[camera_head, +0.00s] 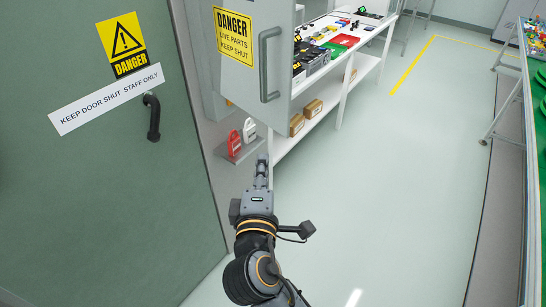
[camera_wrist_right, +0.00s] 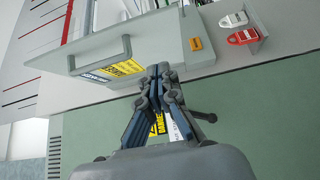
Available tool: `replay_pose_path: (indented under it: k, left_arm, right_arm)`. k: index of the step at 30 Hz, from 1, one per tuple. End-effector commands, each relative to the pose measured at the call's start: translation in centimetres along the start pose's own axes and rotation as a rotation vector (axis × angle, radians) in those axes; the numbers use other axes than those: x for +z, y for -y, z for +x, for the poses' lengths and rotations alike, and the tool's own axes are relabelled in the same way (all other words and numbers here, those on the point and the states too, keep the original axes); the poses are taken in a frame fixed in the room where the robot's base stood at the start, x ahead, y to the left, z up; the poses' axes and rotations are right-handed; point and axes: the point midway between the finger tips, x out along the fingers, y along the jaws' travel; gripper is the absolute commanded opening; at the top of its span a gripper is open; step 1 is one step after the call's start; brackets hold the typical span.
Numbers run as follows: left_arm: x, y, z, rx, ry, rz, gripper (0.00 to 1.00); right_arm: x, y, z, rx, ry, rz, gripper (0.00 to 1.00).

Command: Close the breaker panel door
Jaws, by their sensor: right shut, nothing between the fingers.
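The breaker panel door (camera_head: 239,75) is a pale grey door with a yellow "DANGER LIVE PARTS KEEP SHUT" label (camera_head: 234,33) and a grey bar handle (camera_head: 264,65). It stands open, swung out from the wall at the top middle of the head view. My right gripper (camera_head: 262,158) is shut and empty, below the door. In the right wrist view the fingertips (camera_wrist_right: 158,70) overlap the edge of the door (camera_wrist_right: 200,38), with its handle (camera_wrist_right: 98,65) to their left. Whether they touch it cannot be told. My left gripper is not in view.
A green door (camera_head: 110,190) with a black handle (camera_head: 152,116) is at left. A white workbench (camera_head: 325,68) with parts stands behind.

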Motion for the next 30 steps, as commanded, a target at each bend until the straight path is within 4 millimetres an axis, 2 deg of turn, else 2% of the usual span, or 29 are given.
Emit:
replay_pose_path:
  k: [5, 13, 15, 21, 30]
  left_arm:
    - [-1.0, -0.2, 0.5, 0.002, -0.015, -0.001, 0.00]
    - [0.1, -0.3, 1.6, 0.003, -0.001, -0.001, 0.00]
    - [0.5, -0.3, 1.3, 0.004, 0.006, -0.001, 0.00]
    - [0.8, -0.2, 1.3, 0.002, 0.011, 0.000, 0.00]
    - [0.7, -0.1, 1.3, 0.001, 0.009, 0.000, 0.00]
  right_arm:
    - [0.0, 0.0, 3.5, 0.004, 0.000, 0.000, 0.00]
    - [0.0, 0.2, 9.2, 0.001, -0.001, 0.002, 0.00]
    - [1.1, 0.1, 9.9, -0.001, 0.001, 0.000, 0.00]
    - [2.5, 0.1, 11.3, -0.002, -0.001, 0.001, 0.00]
    - [2.8, 0.2, 11.6, -0.003, -0.002, 0.002, 0.00]
